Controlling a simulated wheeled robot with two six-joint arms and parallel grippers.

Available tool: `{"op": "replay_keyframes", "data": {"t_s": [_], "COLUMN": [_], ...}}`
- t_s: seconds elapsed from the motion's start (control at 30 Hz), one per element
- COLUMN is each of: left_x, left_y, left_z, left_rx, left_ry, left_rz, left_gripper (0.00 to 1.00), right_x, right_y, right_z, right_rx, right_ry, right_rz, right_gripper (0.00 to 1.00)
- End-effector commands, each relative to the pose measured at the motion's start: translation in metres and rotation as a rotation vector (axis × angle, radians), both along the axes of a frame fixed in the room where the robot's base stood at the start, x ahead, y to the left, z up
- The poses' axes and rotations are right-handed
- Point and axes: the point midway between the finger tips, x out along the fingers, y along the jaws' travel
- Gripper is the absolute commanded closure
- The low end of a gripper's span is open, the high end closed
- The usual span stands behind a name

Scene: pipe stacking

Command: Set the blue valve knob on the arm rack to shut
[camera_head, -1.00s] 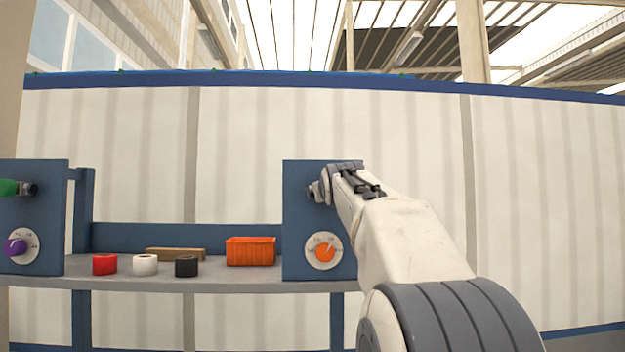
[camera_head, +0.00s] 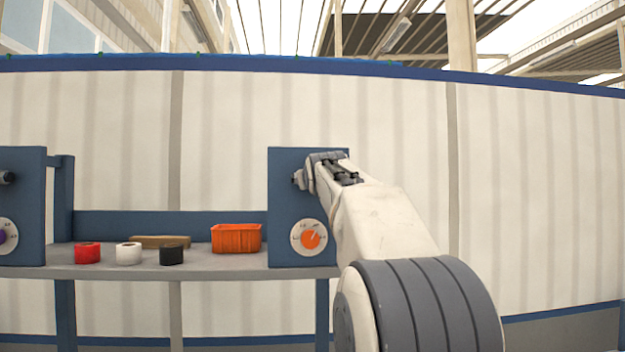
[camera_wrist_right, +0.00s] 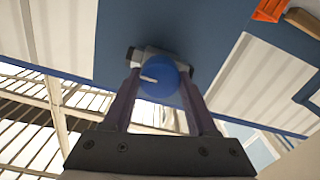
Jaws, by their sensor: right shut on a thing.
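The blue valve knob (camera_wrist_right: 160,78) shows in the right wrist view, round with a white mark that points left. It sits on a grey fitting on the blue panel. My right gripper (camera_wrist_right: 160,92) has a finger on each side of the knob and is shut on it. In the head view my right arm reaches the upper part of the blue panel (camera_head: 285,215), and its wrist hides the blue knob. The right gripper's fingertips are hidden there too. My left gripper is not in view.
An orange knob (camera_head: 310,238) on a white dial is lower on the same panel. The shelf (camera_head: 200,259) holds an orange bin (camera_head: 236,239), a wooden block (camera_head: 160,242), and red (camera_head: 88,253), white (camera_head: 128,254) and black (camera_head: 171,254) rolls. Another blue panel (camera_head: 22,190) stands at left.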

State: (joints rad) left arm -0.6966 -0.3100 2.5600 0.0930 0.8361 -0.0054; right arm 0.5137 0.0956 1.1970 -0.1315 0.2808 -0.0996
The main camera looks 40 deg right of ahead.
Motion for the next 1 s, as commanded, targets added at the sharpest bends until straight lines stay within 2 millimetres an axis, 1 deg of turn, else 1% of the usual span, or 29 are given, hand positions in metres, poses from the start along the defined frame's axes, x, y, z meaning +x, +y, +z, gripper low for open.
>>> {"op": "replay_keyframes", "data": {"t_s": [0.27,0.6,1.0], "left_x": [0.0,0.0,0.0], "left_y": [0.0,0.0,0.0], "left_z": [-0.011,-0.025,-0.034], "left_rx": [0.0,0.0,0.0], "left_ry": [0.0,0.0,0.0], "left_rz": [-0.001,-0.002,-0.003], "left_gripper": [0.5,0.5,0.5], "right_x": [0.0,-0.001,-0.001], "right_y": [0.0,-0.001,-0.001], "right_z": [-0.001,-0.001,-0.001], "right_rx": [0.14,0.409,0.734], "right_ry": [-0.088,-0.254,-0.452], "right_rz": [0.0,0.0,0.0], "right_gripper": [0.97,0.97,0.97]}}
